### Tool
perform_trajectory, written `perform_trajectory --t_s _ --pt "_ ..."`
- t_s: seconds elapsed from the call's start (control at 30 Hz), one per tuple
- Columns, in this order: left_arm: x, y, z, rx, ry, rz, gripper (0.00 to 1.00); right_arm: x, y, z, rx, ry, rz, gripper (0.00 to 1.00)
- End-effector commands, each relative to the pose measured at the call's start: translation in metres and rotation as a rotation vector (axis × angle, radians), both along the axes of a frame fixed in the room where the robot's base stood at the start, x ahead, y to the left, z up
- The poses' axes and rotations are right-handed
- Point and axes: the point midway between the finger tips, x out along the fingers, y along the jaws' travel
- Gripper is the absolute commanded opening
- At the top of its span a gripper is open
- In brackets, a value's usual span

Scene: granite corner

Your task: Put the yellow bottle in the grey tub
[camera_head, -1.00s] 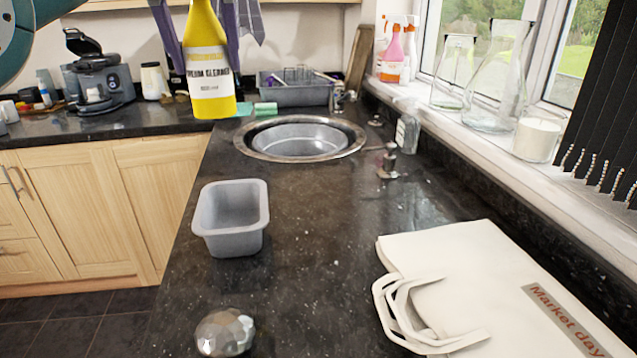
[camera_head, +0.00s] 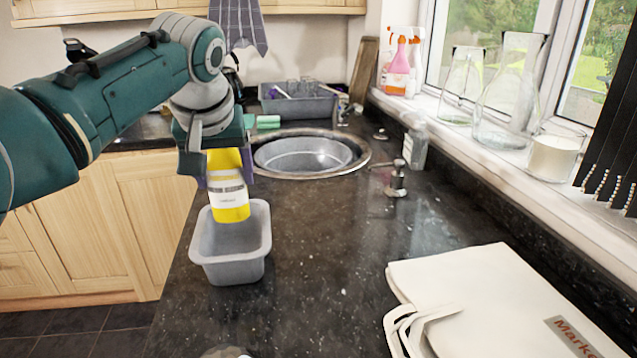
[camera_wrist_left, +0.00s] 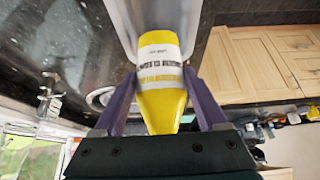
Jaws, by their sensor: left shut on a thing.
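The yellow bottle (camera_head: 229,208) with a white label is upright in my left gripper (camera_head: 225,172), which is shut on its upper part between purple fingers. In the head view its lower end overlaps the back and inside of the grey tub (camera_head: 243,272) on the dark counter; I cannot tell whether its base is below the rim. In the left wrist view the bottle (camera_wrist_left: 160,95) is between the fingers, with the grey tub (camera_wrist_left: 186,12) beyond its far end. My right gripper is not in view.
A round sink (camera_head: 305,155) lies behind the tub, with a tap (camera_head: 396,178) to its right. A cream cloth bag (camera_head: 480,290) lies at the front right. A faceted object (camera_head: 226,352) shows at the bottom edge. The counter between tub and bag is clear.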

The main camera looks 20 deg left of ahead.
Motion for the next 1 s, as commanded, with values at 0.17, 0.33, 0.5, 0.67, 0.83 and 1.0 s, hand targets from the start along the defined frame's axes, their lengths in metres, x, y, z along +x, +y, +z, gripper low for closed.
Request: perform_trajectory --t_s 0.17,0.33,0.5,0.67,0.83,1.0 --pt "0.000 0.000 -0.023 0.002 0.000 -0.001 0.00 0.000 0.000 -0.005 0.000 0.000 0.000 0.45" --pt "0.000 0.000 -0.042 0.001 -0.001 -0.001 0.00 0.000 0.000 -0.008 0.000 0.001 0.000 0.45" --pt "0.001 0.000 -0.042 0.002 -0.005 0.000 0.00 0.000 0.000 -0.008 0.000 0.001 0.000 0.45" --pt "0.001 0.000 -0.044 0.001 -0.004 0.000 0.00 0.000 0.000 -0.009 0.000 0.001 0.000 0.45" --pt "0.001 0.000 -0.049 0.001 -0.004 0.000 0.00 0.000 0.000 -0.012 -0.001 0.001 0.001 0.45" --pt "0.001 0.000 -0.054 0.001 -0.003 0.000 0.00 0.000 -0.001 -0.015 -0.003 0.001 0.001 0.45"
